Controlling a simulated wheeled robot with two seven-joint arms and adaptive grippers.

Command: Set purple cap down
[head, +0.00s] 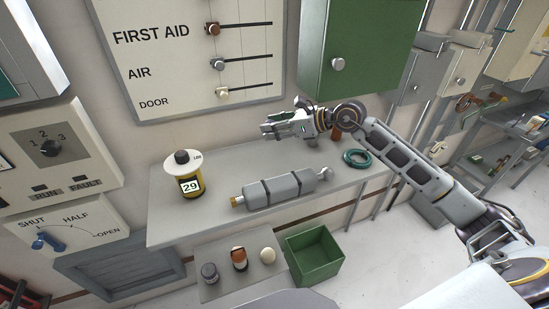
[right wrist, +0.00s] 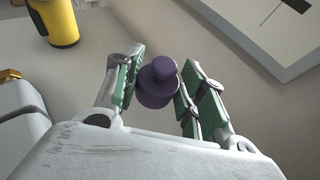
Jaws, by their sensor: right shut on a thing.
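My right gripper (head: 270,128) reaches over the back of the grey shelf (head: 165,222), below the sign board. In the right wrist view, its green-padded fingers (right wrist: 160,88) are closed on a purple cap (right wrist: 158,82), a round disc with a smaller knob on it. The cap is held between the fingertips. The grey surface shows behind it; I cannot tell how far above that surface the cap is. In the head view the cap cannot be made out clearly. My left gripper is out of view.
A yellow canister (head: 184,180) marked 29 stands at the shelf's left. A grey padded cylinder (head: 280,188) lies mid-shelf, and a teal ring (head: 357,158) lies to the right. Below are a small ledge (head: 222,288) with several knob-like items and an open green bin (head: 315,262).

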